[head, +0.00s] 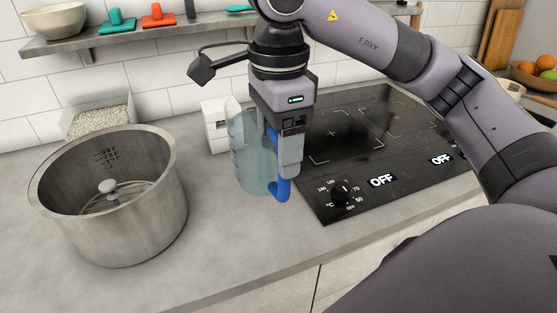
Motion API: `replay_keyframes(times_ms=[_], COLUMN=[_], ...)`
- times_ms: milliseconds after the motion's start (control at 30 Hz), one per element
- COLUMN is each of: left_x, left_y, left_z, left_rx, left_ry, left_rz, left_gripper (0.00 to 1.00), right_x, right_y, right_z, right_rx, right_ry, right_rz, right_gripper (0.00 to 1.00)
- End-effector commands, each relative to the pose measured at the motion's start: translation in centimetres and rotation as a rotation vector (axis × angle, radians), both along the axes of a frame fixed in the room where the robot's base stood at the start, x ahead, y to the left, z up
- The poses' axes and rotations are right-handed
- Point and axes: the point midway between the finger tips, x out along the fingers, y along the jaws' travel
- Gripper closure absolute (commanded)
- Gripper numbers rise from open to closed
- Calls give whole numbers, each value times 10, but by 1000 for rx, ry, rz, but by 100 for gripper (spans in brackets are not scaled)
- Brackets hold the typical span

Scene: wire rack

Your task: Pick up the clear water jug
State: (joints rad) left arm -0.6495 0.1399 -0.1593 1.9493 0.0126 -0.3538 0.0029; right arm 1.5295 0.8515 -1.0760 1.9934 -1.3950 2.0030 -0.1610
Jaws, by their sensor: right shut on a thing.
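The clear water jug (250,160) stands upright on the grey counter, between the steel pot and the black cooktop. It is see-through with a bluish tint and has a blue handle (281,188) on its right side. My right gripper (284,165) points down at the jug's handle side and is shut on the jug, at its handle. The fingers hide the upper part of the handle. Whether the jug's base touches the counter is hard to tell. My left gripper is not in view.
A large steel pot (110,215) with a stirrer inside stands to the left. A black cooktop (372,145) with a dial lies to the right. A white block (215,127) and a container of grains (98,118) stand behind. The front counter is clear.

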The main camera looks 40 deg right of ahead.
Motion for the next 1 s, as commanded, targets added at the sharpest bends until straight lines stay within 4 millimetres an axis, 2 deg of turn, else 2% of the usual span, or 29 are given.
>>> replay_keyframes(times_ms=[100,500,1000], left_x=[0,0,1], left_y=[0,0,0], left_z=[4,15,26], left_rx=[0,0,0], left_ry=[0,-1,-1], left_rz=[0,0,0], left_gripper=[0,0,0], right_x=[1,1,1], right_y=[0,0,0], right_z=[19,62,104], right_rx=[2,3,2], right_ry=[-11,-10,-9], right_rz=[-2,-1,0], right_gripper=[100,100,100])
